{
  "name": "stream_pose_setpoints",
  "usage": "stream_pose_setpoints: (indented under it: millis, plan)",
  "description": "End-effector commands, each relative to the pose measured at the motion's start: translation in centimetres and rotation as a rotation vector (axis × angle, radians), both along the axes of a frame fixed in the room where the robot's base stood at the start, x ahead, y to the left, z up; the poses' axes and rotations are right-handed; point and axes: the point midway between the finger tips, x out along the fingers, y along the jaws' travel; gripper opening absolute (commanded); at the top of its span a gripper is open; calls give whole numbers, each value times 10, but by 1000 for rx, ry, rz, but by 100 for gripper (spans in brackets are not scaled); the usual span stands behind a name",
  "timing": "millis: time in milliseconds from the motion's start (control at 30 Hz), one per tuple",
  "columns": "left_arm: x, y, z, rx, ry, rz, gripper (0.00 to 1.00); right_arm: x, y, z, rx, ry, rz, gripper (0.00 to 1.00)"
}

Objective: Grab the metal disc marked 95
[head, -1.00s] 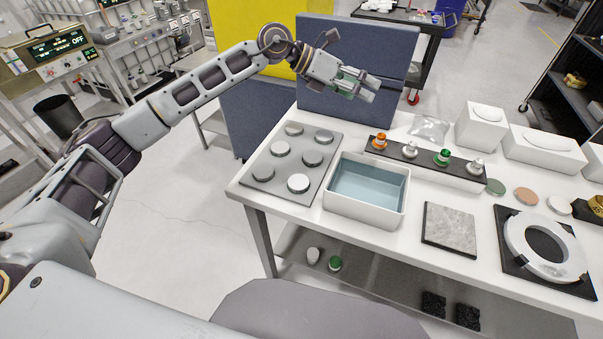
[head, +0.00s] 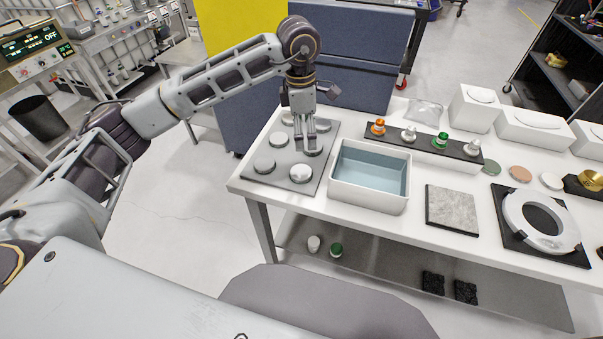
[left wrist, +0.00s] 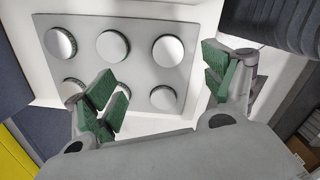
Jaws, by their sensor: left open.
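A grey tray (head: 268,181) lies at the left end of the white table and carries several round metal discs. One disc (head: 301,173) is at its front right corner and another disc (head: 265,165) at its front left. No number can be read on any disc. My left gripper (head: 306,146) points down over the tray's right side, near a disc (head: 317,149) that it partly hides. In the left wrist view, the open green-padded fingers (left wrist: 162,84) stand apart with a disc (left wrist: 163,97) in the gap between them. Contact cannot be told. My right gripper is out of view.
A white bin (head: 368,199) with a blue inside stands right of the tray. Behind it, a black strip (head: 423,142) holds several small knobbed pieces. A blue-grey panel (head: 355,60) rises behind the table. A stone tile (head: 452,208) and a white ring (head: 541,222) lie farther right.

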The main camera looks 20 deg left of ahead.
Motion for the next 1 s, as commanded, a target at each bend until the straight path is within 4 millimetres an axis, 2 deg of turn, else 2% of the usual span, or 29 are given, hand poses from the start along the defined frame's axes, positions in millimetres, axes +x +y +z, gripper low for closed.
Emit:
stream_pose_setpoints:
  millis: [100,267,667,833,1000]
  plan:
    - [-7,10,0,46,30,-13,84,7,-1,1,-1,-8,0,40]
    - [-9,13,0,59,38,-34,84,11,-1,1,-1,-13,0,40]
    - [-8,13,-4,57,38,-33,84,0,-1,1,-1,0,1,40]
    - [-9,13,-19,57,41,-33,84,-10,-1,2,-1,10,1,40]
    - [-9,12,-41,57,41,-33,84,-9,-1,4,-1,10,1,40]
